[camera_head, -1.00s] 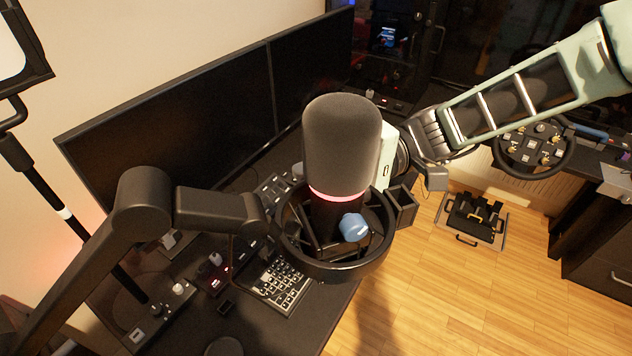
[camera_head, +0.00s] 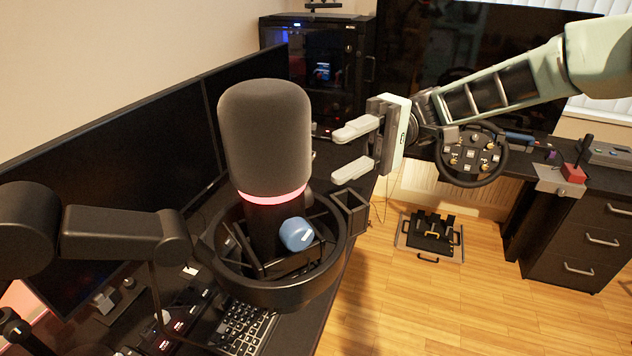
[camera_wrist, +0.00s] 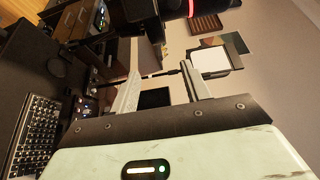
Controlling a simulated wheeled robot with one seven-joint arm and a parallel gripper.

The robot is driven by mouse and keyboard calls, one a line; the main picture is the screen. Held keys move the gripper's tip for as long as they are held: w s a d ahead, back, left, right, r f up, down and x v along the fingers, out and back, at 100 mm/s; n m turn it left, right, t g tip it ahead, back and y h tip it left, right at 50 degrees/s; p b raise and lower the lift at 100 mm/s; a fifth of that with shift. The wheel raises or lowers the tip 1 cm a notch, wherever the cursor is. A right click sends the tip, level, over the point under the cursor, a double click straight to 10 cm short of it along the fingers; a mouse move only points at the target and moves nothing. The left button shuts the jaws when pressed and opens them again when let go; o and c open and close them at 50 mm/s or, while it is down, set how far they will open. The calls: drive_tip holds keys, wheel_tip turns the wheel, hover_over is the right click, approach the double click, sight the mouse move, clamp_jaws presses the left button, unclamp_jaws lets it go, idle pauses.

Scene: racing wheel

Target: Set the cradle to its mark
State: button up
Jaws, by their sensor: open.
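A black ring-shaped cradle (camera_head: 275,292) sits around the lower part of a dark grey microphone (camera_head: 265,140) with a glowing red band. I take this ring to be the task's cradle; I cannot make out a mark. A blue knob (camera_head: 297,234) shows inside the ring, and a black boom arm (camera_head: 120,235) joins it from the left. My gripper (camera_head: 345,150) is open and empty, to the right of the microphone in the picture, its fingers pointing left. In the wrist view my open fingers (camera_wrist: 163,90) have nothing between them, and part of the microphone (camera_wrist: 175,8) shows at the top edge.
Dark monitors (camera_head: 110,160) stand behind the microphone at left. A keyboard (camera_head: 243,325) lies on the desk below the cradle. A racing wheel (camera_head: 470,155) and pedals (camera_head: 432,235) are at right. The wooden floor (camera_head: 400,310) is open.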

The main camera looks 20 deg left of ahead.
drive_tip(key=shift+v, duration=1.2)
